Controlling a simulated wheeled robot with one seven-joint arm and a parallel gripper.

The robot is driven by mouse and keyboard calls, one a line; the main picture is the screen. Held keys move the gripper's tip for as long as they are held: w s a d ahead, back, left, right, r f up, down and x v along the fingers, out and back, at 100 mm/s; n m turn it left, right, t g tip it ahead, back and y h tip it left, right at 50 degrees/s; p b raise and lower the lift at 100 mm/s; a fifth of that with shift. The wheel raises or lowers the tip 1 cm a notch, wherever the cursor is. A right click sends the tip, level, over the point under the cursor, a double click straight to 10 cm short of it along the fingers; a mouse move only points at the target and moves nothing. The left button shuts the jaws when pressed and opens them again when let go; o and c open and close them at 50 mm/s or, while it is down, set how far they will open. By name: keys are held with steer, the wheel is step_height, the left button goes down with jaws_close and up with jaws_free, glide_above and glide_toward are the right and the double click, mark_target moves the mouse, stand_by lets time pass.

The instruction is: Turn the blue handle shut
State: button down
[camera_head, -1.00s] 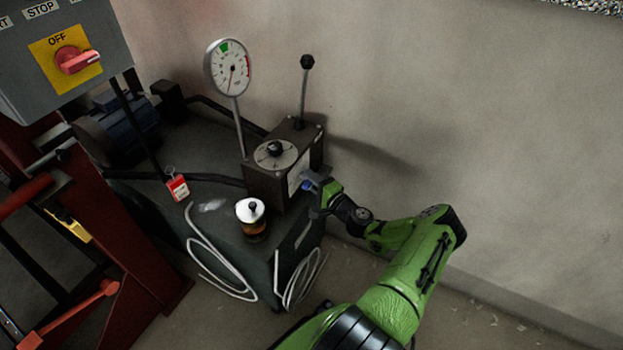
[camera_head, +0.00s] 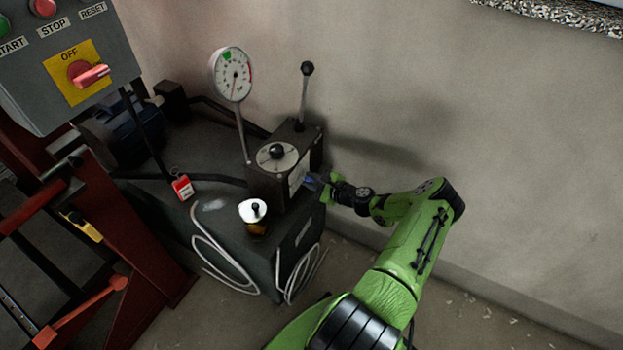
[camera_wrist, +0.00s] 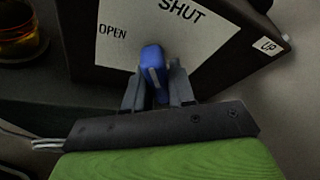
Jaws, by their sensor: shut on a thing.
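The blue handle (camera_wrist: 153,62) stands out from a white label plate (camera_wrist: 128,27) marked OPEN and SHUT, on the side of a dark valve box (camera_head: 268,188). In the wrist view my gripper (camera_wrist: 157,82) has a finger on each side of the handle and is shut on it. The handle's end points up, between the word OPEN at left and the word SHUT at upper right. In the head view the handle is a small blue spot (camera_head: 310,181) at my gripper, partly hidden by it.
A gauge (camera_head: 232,75) on a stem and a black-knobbed lever (camera_head: 304,95) rise by the box. A control panel (camera_head: 62,60) is at left. The wall at right is bare.

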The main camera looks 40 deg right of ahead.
steer(key=m+g+y, duration=0.1)
steer(key=m, duration=0.1)
steer(key=shift+m, duration=0.3)
steer(key=shift+m+g+y, duration=0.4)
steer(key=shift+m+y, duration=0.6)
steer(key=shift+m, duration=0.1)
steer(key=c, duration=1)
jaws_free()
steer(key=shift+c, duration=0.2)
steer(key=p+v, duration=0.3)
steer(key=v, duration=1.2)
steer(key=shift+s, duration=0.35)
